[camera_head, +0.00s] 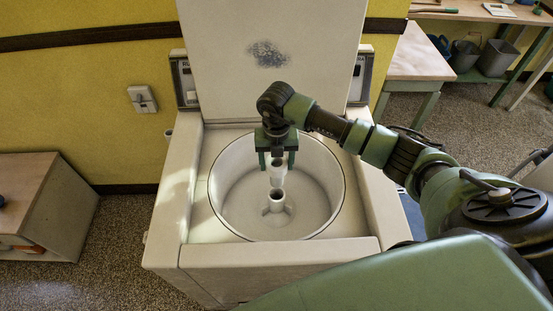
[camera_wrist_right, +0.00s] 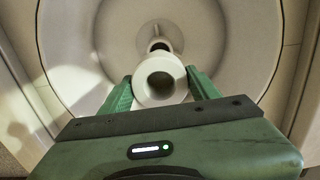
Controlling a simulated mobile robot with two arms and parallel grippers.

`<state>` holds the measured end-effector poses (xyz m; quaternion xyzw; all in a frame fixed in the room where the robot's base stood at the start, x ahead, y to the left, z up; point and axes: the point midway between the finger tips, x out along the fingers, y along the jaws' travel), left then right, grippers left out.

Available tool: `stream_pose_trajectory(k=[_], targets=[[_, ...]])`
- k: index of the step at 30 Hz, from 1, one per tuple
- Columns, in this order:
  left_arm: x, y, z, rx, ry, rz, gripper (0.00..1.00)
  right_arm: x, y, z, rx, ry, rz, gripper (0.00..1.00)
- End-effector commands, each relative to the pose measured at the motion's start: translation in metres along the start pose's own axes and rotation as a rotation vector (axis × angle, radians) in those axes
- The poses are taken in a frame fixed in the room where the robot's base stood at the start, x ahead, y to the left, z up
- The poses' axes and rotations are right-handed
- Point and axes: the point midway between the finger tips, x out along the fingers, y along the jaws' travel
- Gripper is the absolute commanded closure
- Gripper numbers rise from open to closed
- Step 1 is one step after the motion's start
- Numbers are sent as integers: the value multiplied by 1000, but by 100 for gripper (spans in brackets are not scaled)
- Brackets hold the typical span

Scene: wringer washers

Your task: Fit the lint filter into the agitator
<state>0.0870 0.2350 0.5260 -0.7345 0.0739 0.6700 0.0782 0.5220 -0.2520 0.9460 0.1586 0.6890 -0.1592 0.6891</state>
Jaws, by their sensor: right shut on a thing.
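The lint filter (camera_head: 277,176) is a small white cup with an open top. My right gripper (camera_head: 277,161) points down and is shut on it, one green finger on either side. In the right wrist view the filter (camera_wrist_right: 160,98) shows as a round rim between the fingers. The agitator (camera_head: 276,206) stands in the middle of the washer tub, with a dark hole in its top. The filter is just above the agitator top; I cannot tell whether they touch. In the right wrist view the agitator (camera_wrist_right: 160,46) is partly hidden behind the filter. My left gripper is not in view.
The round tub (camera_head: 322,165) is open, with its wall around the agitator. The raised lid (camera_head: 225,60) stands behind my right gripper. A low wooden cabinet (camera_head: 70,215) is at the left. Benches with buckets (camera_head: 493,58) are at the back right.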

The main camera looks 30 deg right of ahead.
Motion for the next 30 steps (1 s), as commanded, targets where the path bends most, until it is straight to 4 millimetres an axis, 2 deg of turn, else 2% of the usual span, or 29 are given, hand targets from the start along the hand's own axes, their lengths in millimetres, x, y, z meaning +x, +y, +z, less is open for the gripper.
stream_pose_trajectory(k=[11, 30], targets=[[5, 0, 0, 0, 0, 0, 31, 4, 0, 0, -2, 1, 1, 78], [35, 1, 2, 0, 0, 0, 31, 41, 0, 0, -3, 1, 0, 78]])
